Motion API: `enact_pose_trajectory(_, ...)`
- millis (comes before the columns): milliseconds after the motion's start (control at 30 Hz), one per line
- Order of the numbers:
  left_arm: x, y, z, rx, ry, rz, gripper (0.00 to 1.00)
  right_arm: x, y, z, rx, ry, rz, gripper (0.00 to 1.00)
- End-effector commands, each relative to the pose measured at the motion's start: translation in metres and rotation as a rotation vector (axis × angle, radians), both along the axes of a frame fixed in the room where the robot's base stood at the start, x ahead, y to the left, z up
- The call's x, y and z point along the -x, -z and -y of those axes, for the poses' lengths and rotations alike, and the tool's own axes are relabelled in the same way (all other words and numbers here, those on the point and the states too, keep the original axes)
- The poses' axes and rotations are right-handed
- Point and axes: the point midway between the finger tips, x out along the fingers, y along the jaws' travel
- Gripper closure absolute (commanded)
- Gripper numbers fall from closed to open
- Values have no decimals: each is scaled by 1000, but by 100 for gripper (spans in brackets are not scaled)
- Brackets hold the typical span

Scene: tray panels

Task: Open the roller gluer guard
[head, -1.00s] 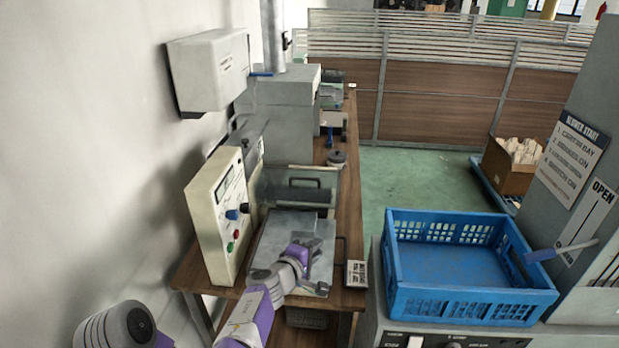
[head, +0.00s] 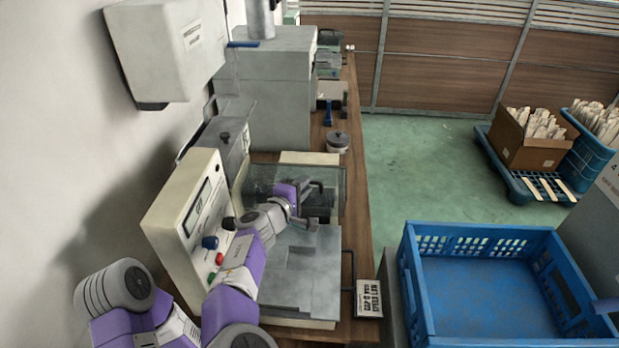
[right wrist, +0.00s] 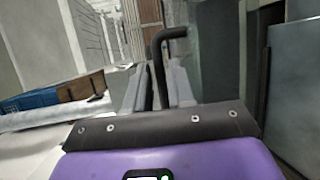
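The roller gluer stands on the wooden bench along the wall. Its clear guard (head: 262,178) lies across the rollers behind the grey feed plate (head: 300,275). The guard's dark handle (head: 328,190) is on its near side. My right gripper (head: 308,208) is at this handle, above the far end of the plate. In the right wrist view, the black handle bar (right wrist: 174,33) rises between my two grey fingers (right wrist: 163,90), which are close together. I cannot tell whether they press on it. My left gripper is out of view.
The cream control box (head: 185,215) with knobs stands left of the plate, close to my right arm. A blue crate (head: 410,290) stands at right. Green floor (head: 410,165) is clear beyond.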

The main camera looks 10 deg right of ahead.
Motion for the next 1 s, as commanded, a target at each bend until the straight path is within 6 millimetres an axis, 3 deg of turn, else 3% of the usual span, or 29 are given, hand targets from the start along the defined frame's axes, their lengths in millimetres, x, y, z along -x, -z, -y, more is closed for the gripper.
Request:
enact_pose_trajectory(233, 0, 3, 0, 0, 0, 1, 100, -27, 6, 19, 1, 1, -1, 77)
enact_pose_trajectory(600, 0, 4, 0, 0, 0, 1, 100, -32, 7, 22, 1, -1, -1, 77)
enact_pose_trajectory(767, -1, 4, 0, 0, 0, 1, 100, -32, 7, 22, 1, 0, -1, 100)
enact_pose_trajectory(1000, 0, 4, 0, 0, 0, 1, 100, -32, 7, 22, 1, 0, -1, 100)
